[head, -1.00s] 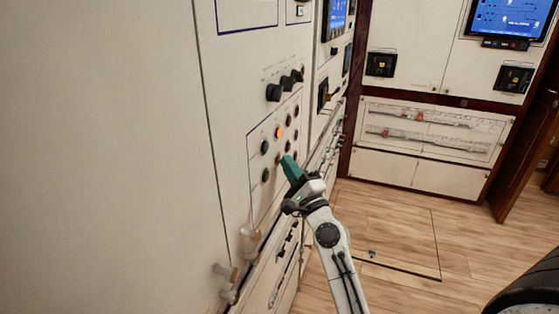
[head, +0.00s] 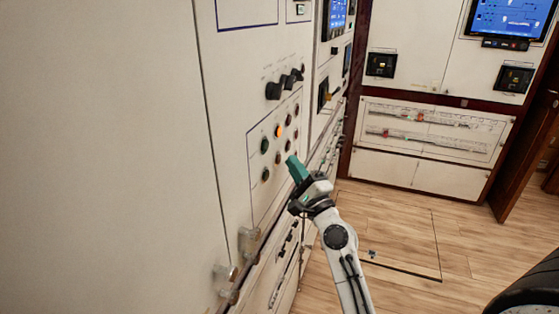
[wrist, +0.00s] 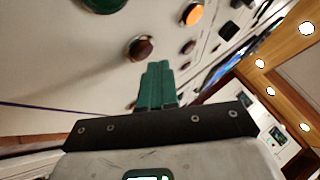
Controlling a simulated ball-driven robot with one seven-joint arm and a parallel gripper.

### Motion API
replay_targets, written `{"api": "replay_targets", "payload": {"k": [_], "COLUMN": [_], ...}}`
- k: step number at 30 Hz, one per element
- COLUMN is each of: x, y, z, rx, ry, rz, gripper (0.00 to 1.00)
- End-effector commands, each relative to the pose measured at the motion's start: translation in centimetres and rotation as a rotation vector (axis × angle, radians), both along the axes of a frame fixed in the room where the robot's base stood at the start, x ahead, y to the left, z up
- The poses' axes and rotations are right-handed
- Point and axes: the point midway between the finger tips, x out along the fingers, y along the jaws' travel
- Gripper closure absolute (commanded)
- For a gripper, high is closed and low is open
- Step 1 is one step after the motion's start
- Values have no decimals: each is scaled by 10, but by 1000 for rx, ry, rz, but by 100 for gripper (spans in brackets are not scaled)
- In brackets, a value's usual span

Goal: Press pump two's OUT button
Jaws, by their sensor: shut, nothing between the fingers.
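The button panel (head: 257,190) on the left wall has rows of small round buttons. The labels are too small to read, so I cannot tell which button is pump two's OUT. An orange button (head: 278,131) is lit. Dark green buttons (head: 264,145) stand on the left, and a dark red button (head: 278,158) is below the lit one. My gripper (head: 292,160) has teal fingers, shut and empty, beside the lower buttons and seemingly apart from the panel. In the wrist view the fingers (wrist: 156,75) point toward the panel, just below a dark red button (wrist: 140,47).
Black knobs (head: 274,91) stick out above the buttons. Pale fittings (head: 249,238) protrude low on the wall. Cabinets with a screen (head: 508,18) stand at the back. The wooden floor (head: 400,220) is open to the right.

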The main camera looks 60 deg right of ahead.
Motion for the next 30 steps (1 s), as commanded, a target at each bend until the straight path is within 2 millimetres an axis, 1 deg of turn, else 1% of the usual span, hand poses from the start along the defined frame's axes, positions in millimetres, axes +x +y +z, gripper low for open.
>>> {"api": "replay_targets", "payload": {"k": [5, 18, 21, 30], "x": [-2, -41, -47, -50], "y": [0, -4, -4, -4], "z": [-1, -1, -1, 1], "rx": [-1, -1, -1, -1], "ry": [0, -1, 0, 0], "rz": [-2, -3, -2, -1], "gripper": [100, 100, 100, 100]}}
